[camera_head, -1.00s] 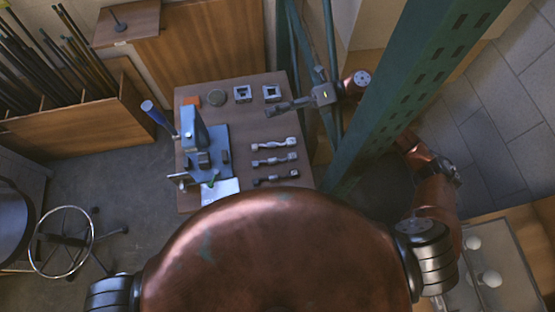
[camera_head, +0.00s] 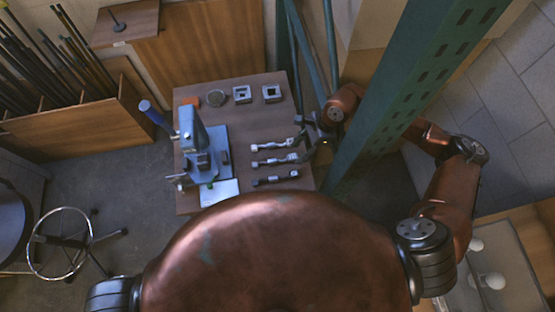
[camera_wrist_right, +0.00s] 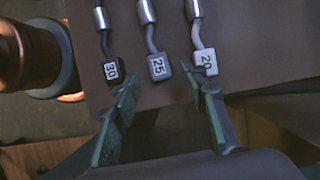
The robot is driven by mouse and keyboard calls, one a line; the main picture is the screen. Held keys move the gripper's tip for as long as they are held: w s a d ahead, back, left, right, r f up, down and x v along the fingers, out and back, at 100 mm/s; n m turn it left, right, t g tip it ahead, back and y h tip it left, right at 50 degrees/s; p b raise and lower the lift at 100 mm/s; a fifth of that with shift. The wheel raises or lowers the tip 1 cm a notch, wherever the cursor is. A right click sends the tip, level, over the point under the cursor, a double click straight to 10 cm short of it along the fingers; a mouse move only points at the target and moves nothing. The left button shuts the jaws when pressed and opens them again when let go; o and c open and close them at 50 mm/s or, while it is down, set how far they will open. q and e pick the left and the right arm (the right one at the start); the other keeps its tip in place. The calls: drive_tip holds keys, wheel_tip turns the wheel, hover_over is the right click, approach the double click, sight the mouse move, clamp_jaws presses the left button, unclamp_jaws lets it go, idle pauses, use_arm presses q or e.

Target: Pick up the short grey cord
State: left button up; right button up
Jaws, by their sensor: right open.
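Three cords lie side by side on the brown table (camera_head: 252,97). The grey cord (camera_head: 274,161) is the middle one; its end block, labelled 25, shows in the right wrist view (camera_wrist_right: 158,67). The white-ended cord (camera_head: 272,146), labelled 20 (camera_wrist_right: 205,61), lies on its far side. The black-ended cord (camera_head: 276,180), labelled 30 (camera_wrist_right: 113,70), lies on its near side. My right gripper (camera_head: 303,141) is open and empty at the cords' right ends. In the wrist view its fingertips (camera_wrist_right: 164,84) straddle the grey block, over the neighbouring blocks. My left gripper is out of view.
A blue press (camera_head: 195,145) stands on the table's left part. Two square metal blocks (camera_head: 272,93), a round disc (camera_head: 217,97) and an orange piece (camera_head: 189,101) lie at the back. A green steel post (camera_head: 405,90) rises close to my right arm.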

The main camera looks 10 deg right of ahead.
drive_tip(key=x, duration=0.2)
drive_tip(key=shift+a+f, duration=0.15)
drive_tip(key=shift+f, duration=0.15)
clamp_jaws()
